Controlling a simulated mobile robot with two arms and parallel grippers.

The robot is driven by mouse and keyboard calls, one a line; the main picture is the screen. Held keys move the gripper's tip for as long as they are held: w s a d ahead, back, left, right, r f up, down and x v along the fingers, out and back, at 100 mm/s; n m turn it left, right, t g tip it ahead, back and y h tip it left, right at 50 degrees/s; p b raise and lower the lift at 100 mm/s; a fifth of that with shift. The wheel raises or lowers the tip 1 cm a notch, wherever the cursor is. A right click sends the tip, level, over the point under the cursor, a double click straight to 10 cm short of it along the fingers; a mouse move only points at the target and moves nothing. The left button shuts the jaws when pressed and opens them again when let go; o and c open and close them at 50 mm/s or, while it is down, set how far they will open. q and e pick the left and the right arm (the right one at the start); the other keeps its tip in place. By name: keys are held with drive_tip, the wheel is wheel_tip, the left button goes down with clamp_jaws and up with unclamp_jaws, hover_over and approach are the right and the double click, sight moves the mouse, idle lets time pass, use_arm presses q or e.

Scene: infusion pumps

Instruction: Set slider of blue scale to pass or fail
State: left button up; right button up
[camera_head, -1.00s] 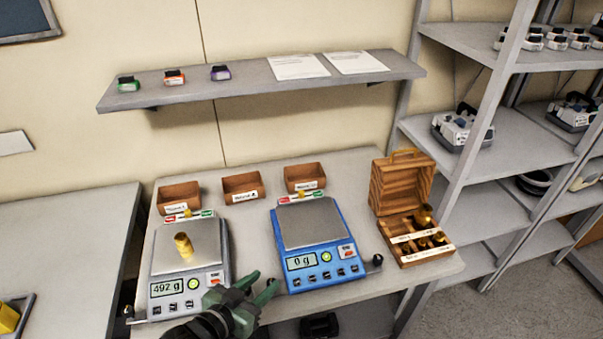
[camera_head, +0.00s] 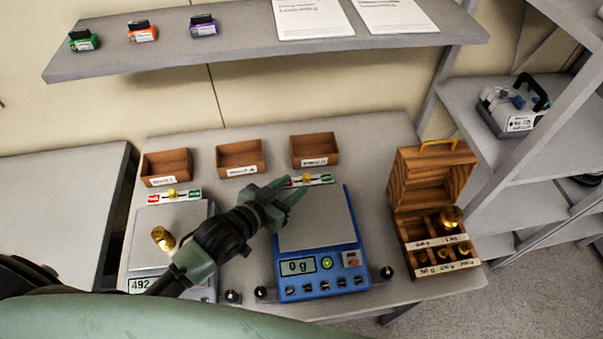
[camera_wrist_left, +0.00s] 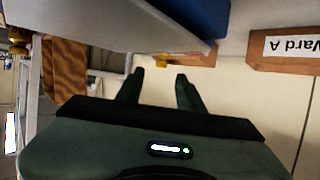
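The blue scale (camera_head: 320,262) stands on the table and reads 0 g, with a bare grey plate. Its slider strip (camera_head: 322,180) lies along its back edge, with a green label at the right. A small yellow knob (camera_head: 306,178) sits near the strip's middle. My left gripper (camera_head: 294,187) reaches over the scale's back left corner, open and empty, and partly hides the strip's left part. In the left wrist view its two fingers (camera_wrist_left: 159,82) are apart, with the yellow knob (camera_wrist_left: 172,62) just beyond them. Contact cannot be told. My right gripper is not in view.
A grey scale (camera_head: 150,228) with a brass weight (camera_head: 162,238) stands left, partly under my left arm. Several wooden bins (camera_head: 240,158) line the table's back. An open wooden weight box (camera_head: 435,215) stands right. A wall shelf (camera_head: 240,50) hangs above.

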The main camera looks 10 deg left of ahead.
sight(306, 177)
use_arm(q)
drive_tip(key=x, duration=0.3)
drive_tip(key=shift+p+x, duration=0.3)
drive_tip(key=shift+x, duration=0.55)
drive_tip(key=shift+c, duration=1.3)
drive_tip(key=c, duration=0.6)
clamp_jaws()
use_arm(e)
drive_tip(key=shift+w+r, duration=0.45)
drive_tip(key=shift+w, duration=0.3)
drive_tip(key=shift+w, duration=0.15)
